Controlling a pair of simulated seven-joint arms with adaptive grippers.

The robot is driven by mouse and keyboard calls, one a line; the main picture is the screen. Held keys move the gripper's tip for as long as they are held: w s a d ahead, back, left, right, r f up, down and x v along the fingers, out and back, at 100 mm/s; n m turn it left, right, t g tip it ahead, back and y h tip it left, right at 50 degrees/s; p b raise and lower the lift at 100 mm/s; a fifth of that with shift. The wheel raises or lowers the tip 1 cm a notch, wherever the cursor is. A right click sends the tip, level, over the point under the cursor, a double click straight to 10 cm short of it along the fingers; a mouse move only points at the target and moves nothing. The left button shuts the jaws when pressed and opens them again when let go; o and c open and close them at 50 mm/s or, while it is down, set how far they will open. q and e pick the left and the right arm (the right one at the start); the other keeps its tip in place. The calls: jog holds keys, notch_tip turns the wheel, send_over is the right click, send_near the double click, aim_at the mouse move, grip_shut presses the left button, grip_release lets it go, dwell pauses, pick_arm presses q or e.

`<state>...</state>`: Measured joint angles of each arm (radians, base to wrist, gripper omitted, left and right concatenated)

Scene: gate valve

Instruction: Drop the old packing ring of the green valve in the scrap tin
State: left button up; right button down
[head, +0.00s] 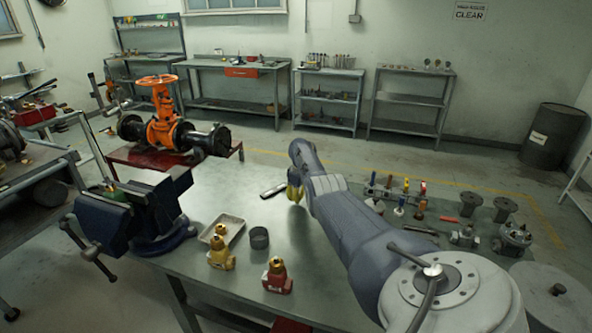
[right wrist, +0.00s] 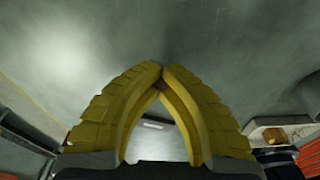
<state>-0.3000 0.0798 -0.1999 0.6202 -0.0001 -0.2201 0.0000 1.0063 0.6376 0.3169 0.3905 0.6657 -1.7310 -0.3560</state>
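A small green part (head: 113,192), which looks like the green valve, sits at the jaws of the blue vise (head: 150,215) on the left of the bench. Its packing ring is too small to make out. A dark round tin (head: 259,238) stands on the bench beside a shallow tray; I cannot tell if it is the scrap tin. My right gripper (head: 295,188) is above the back of the bench, away from vise and tin. In the right wrist view its yellow fingers (right wrist: 157,72) meet at the tips, with nothing clearly held. My left gripper is not in view.
A brass valve (head: 221,256) and a red-based valve (head: 278,277) stand near the front edge. The tray (head: 232,224) holds a brass piece. A grey cylinder (head: 272,190) shows beside my right gripper. Tools and metal parts crowd the right side. Mid-bench is fairly clear.

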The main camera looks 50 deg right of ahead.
jog(key=shift+r, duration=4.25)
jog(key=shift+s, duration=0.1)
